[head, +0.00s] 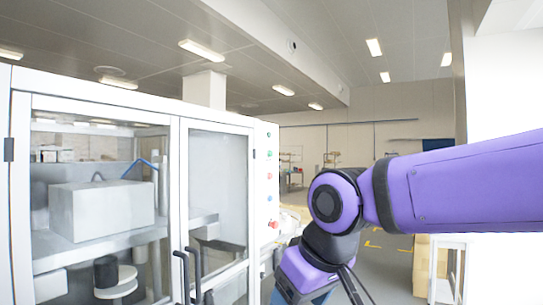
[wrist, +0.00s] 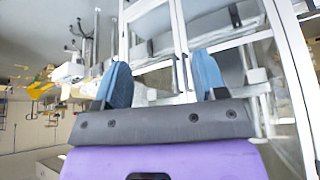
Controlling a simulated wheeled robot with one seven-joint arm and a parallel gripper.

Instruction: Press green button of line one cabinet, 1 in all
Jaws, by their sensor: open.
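The white cabinet (head: 150,105) with glass doors fills the left of the head view. Its narrow right side panel (head: 266,165) carries a column of small buttons. A small green button (head: 270,155) is in the upper part, and a red knob (head: 273,224) is at the bottom. In the wrist view the cabinet (wrist: 275,30) is at the upper right, and I cannot make out the green button there. My gripper (wrist: 162,78) is open, its two blue fingers apart with nothing between them. In the head view the fingers are mostly cut off, low and right of the panel.
Black door handles (head: 189,275) stick out from the cabinet front. A grey box (head: 100,210) sits behind the glass. A white stand (head: 447,262) and cardboard boxes (head: 422,265) are at the right. Open floor (head: 385,270) with yellow markings lies behind my arm.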

